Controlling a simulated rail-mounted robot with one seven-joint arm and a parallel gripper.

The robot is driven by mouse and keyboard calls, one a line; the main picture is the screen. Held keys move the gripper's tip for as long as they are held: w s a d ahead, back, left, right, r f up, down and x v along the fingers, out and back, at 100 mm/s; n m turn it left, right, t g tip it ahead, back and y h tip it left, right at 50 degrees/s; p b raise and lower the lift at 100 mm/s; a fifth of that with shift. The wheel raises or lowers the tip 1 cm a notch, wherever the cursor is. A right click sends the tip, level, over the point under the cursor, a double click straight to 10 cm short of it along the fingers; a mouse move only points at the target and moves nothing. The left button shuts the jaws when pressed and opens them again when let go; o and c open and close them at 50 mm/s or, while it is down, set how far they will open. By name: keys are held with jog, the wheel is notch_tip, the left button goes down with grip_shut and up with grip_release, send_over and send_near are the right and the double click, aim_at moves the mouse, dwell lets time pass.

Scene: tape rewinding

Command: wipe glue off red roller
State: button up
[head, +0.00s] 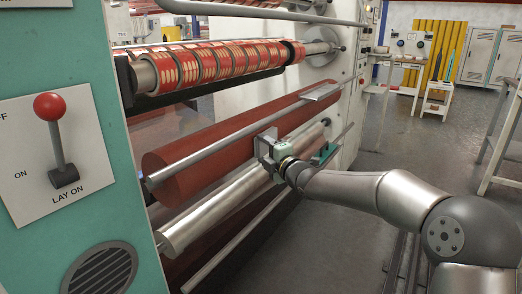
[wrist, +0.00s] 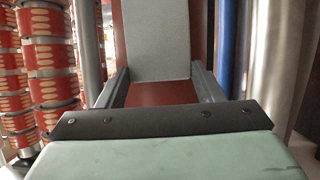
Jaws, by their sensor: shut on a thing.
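The red roller (head: 215,140) runs slantwise away across the machine in the head view. Its red surface (wrist: 160,92) also fills the gap between my fingers in the wrist view. My gripper (head: 266,140) is at the roller's front side, around its middle. Its fingers stand apart and are shut on a flat grey cloth-like piece (wrist: 157,40), seen between the fingertips against the red. The head view does not show this piece clearly in the fingers. I cannot make out glue, nor tell whether the grey piece touches the roller.
A thin metal bar (head: 215,147) runs along the roller, and a silver roller (head: 215,205) lies below. A pale flat plate (head: 321,92) is near the far end. Printed reels (head: 205,62) sit above. A red-knobbed lever (head: 57,145) is on the left panel.

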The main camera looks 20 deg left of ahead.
aim_at(247, 151)
jog(key=shift+a+f+b, duration=0.1)
jog(key=shift+a+b, duration=0.1)
jog(key=shift+b, duration=0.2)
jog(key=shift+s+a+f+b, duration=0.1)
jog(key=shift+s+b, duration=0.3)
jog(key=shift+b, duration=0.1)
jog(key=shift+s+a+f+b, duration=0.1)
jog(key=shift+s+b, duration=0.25)
jog(key=shift+b, duration=0.15)
jog(key=shift+s+a+r+b, duration=0.1)
jog(key=shift+s+a+b, duration=0.1)
jog(key=shift+s+b, duration=0.3)
jog(key=shift+s+a+r+b, duration=0.1)
jog(key=shift+s+a+b, duration=0.05)
jog(key=shift+s+b, duration=0.35)
jog(key=shift+s+a+r, duration=0.1)
jog(key=shift+s+a, duration=0.05)
jog(key=shift+s, duration=0.15)
jog(key=d, duration=0.6)
jog(key=shift+s, duration=0.45)
jog(key=shift+d, duration=0.2)
jog(key=shift+s+d, duration=0.15)
jog(key=shift+d, duration=0.55)
jog(key=shift+s+d, duration=0.15)
jog(key=shift+d, duration=0.55)
